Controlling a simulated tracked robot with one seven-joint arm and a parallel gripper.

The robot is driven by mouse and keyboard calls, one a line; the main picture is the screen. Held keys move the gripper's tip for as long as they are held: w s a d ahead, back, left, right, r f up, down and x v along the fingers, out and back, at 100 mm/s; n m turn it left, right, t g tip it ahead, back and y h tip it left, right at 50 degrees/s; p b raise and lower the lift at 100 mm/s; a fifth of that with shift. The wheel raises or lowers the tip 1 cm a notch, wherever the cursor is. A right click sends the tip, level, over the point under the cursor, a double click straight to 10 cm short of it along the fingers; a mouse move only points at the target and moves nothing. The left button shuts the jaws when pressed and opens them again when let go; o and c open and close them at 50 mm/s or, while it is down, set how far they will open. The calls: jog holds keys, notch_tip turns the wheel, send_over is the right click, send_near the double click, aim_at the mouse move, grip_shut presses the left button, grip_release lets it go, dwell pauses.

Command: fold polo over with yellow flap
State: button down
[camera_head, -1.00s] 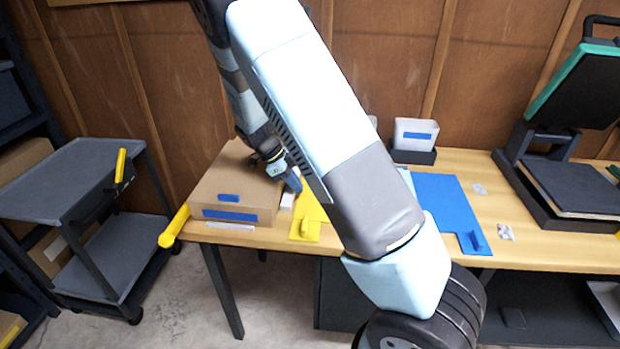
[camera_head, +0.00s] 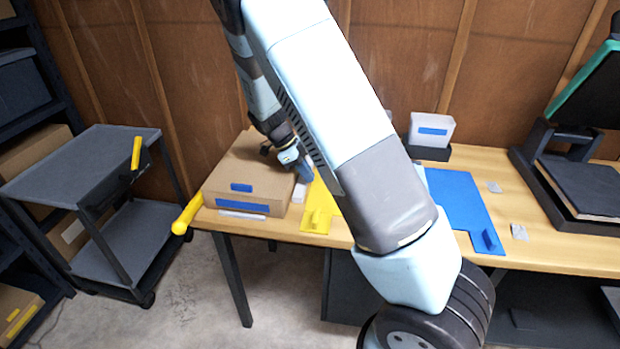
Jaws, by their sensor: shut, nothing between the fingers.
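The yellow flap (camera_head: 320,208) lies flat on the wooden table, with a small upright tab at its front edge. My arm crosses in front of it and hides much of it. A blue flap (camera_head: 458,200) with a similar tab lies to the right of my arm. I cannot make out the polo; the area between the flaps is behind my arm. My gripper (camera_head: 303,172) is shut and empty. It points down near the left side of the yellow flap, beside the cardboard box (camera_head: 243,172).
A white bin (camera_head: 431,128) stands at the table's back. A heat press (camera_head: 575,185) with a raised green-edged lid fills the right end. A grey cart (camera_head: 80,170) stands left of the table. A yellow handle (camera_head: 187,215) sticks out at the table's left end.

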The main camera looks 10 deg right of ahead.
jog(key=v, duration=0.7)
jog(key=a+v, duration=0.1)
jog(key=v, duration=0.3)
jog(key=shift+w+a+f, duration=0.1)
jog(key=shift+f, duration=0.3)
jog(key=shift+a+r, duration=0.15)
jog(key=shift+r, duration=0.25)
jog(key=s+d+r+n+t+y, duration=0.2)
jog(key=s+d+r+n+y, duration=0.1)
jog(key=s+d+r+n, duration=0.35)
jog(key=s+d+r+n+t+y, duration=0.1)
jog(key=s+d+r+n+y, duration=0.15)
jog(key=s+r+n, duration=0.4)
jog(key=s+d+r+n+t, duration=0.2)
jog(key=s+n, duration=0.3)
jog(key=s, duration=0.4)
jog(key=s+d+r+n+t, duration=0.1)
jog(key=s+r+n+t, duration=0.2)
jog(key=s, duration=0.6)
notch_tip(320, 180, up, 3)
jog(key=shift+s+d+f+n, duration=0.2)
jog(key=shift+s+d+n, duration=0.15)
jog(key=shift+n, duration=0.65)
